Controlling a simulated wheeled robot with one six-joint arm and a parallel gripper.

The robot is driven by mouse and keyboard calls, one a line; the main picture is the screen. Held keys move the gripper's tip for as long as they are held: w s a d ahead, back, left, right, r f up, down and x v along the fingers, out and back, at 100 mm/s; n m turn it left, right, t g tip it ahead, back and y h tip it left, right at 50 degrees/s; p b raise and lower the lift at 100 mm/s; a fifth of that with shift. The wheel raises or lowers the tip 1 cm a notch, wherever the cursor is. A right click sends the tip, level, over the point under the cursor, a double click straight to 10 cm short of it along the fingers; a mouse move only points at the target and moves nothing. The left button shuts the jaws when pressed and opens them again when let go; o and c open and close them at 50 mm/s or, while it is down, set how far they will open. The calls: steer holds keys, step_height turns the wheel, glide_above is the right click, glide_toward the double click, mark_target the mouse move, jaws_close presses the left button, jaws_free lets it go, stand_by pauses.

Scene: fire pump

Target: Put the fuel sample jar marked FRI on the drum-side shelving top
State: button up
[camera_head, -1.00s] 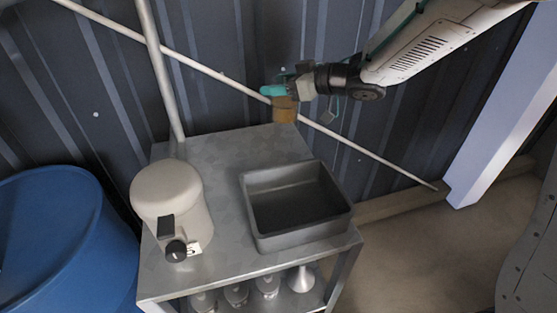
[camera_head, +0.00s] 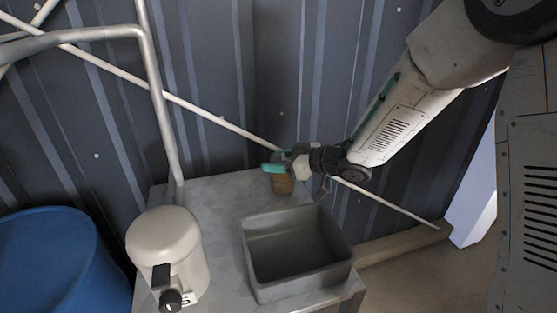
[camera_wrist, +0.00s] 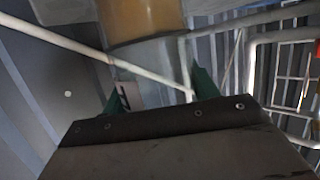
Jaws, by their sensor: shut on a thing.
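My gripper (camera_head: 276,168), with green fingers, is shut on a small jar with amber-brown contents (camera_head: 283,186). In the head view the jar is upright at the back of the grey metal shelving top (camera_head: 218,192), behind the dark tray. I cannot tell whether its base touches the surface or is just above it. In the wrist view the jar (camera_wrist: 142,20) shows between the green fingers, amber at the top of the picture. A pale label with a dark mark is partly hidden there; I cannot read FRI on it.
A dark grey open tray (camera_head: 296,282) takes up the right front of the top. A cream canister (camera_head: 163,240) with a black knob stands at the left. A blue drum (camera_head: 45,262) is left of the shelving. Pale poles and a corrugated wall stand behind.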

steer(key=o, duration=1.6)
steer(key=shift+o, duration=0.2)
steer(key=shift+s+d+r, duration=0.1)
steer(key=shift+d+r, duration=0.05)
steer(key=shift+d, duration=0.05)
steer(key=v, duration=1.1)
steer(key=shift+d, duration=0.25)
